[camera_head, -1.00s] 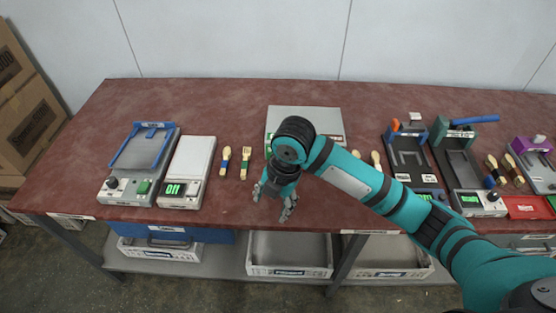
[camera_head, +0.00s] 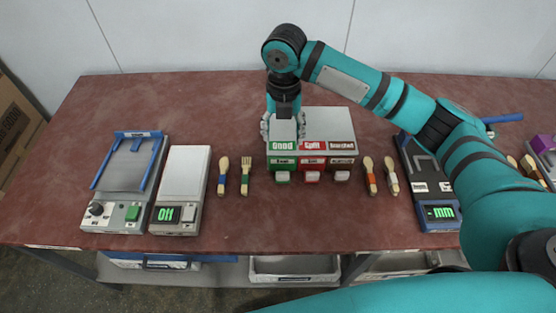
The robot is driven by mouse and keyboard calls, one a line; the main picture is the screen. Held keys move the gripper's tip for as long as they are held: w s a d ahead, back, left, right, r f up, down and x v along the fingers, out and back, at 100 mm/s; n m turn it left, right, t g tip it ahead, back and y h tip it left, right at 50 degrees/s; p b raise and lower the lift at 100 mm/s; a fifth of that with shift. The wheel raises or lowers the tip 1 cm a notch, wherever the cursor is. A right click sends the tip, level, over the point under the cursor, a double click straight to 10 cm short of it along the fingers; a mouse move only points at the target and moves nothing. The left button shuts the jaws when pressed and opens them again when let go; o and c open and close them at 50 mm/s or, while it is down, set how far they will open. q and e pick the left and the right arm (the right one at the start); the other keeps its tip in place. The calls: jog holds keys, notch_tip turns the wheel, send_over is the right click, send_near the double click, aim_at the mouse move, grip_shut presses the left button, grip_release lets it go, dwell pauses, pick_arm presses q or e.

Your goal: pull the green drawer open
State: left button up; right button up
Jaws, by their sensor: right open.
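A grey box (camera_head: 332,122) stands near the middle of the table, with green, red and grey labels along its front top edge. The drawer looks shut. My right gripper (camera_head: 283,134) points down over the left part of the box, behind the green label. Its fingers are spread, and it is not on the pull. What lies directly under the gripper is hidden. My left gripper is not in view.
A red drawer (camera_head: 312,163) and a grey one (camera_head: 342,163) sit beside the green one. Wooden spoons and forks (camera_head: 222,176) lie left of the box, more utensils (camera_head: 370,176) right. A scale (camera_head: 182,185) stands farther left. The table (camera_head: 300,222) in front is clear.

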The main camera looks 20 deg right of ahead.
jog(key=p, duration=0.1)
send_over(283, 173)
notch_tip(283, 173, down, 7)
jog(key=shift+s+f, duration=0.1)
jog(key=shift+s, duration=0.05)
notch_tip(283, 173, down, 9)
jog(key=shift+r+p, duration=0.1)
jog(key=shift+p, duration=0.45)
jog(key=shift+f, duration=0.45)
jog(key=shift+c, duration=0.2)
jog(key=c, duration=1.1)
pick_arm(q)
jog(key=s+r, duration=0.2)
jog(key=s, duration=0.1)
pick_arm(e)
grip_shut()
